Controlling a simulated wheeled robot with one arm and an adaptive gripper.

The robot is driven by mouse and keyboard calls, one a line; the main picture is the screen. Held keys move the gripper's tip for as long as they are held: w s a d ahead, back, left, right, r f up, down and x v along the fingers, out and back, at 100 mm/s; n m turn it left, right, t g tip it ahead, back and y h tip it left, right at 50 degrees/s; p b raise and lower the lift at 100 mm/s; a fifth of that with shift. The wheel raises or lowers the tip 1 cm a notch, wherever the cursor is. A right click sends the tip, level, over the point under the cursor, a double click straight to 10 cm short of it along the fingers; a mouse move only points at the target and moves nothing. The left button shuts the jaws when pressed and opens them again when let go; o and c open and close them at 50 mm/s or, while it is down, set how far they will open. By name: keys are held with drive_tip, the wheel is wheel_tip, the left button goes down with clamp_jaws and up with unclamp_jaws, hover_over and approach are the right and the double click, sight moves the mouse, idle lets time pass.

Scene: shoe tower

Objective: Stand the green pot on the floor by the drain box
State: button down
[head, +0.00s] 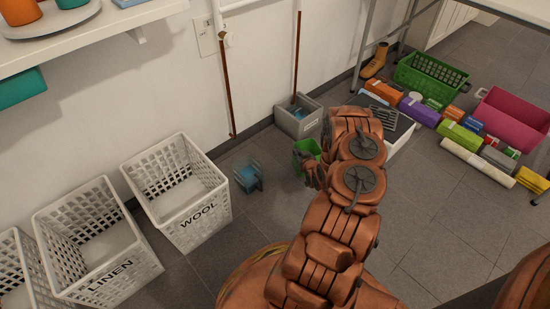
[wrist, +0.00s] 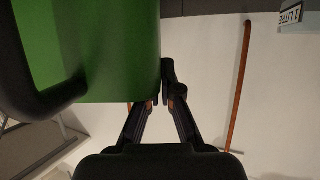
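The green pot (head: 306,150) is in front of the grey labelled box near the wall, partly hidden by my gripper. In the wrist view the green pot (wrist: 110,55) fills the upper left, with a dark handle at its left. My gripper (head: 310,172) is at the pot. In the wrist view my gripper's fingers (wrist: 160,95) come together at the pot's edge, and one fingertip is hidden behind its green wall. A low pale box with a dark slotted grate (head: 383,117), apparently the drain box, stands right of the pot, partly behind my arm.
The grey labelled box (head: 298,118) stands against the wall. A small blue-grey rack (head: 247,177) is on the floor left of the pot. White baskets, including the wool basket (head: 190,211), line the left. Bare floor (head: 440,205) lies right of my arm.

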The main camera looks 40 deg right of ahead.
drive_tip(key=w+a+f+b, duration=0.2)
drive_tip(key=w, duration=0.3)
drive_tip(key=w+a+f+b, duration=0.2)
drive_tip(key=w, duration=0.3)
drive_tip(key=shift+w+a+f, duration=0.3)
drive_tip(key=shift+a, duration=0.1)
drive_tip(key=shift+f, duration=0.1)
drive_tip(key=c, duration=1.3)
unclamp_jaws()
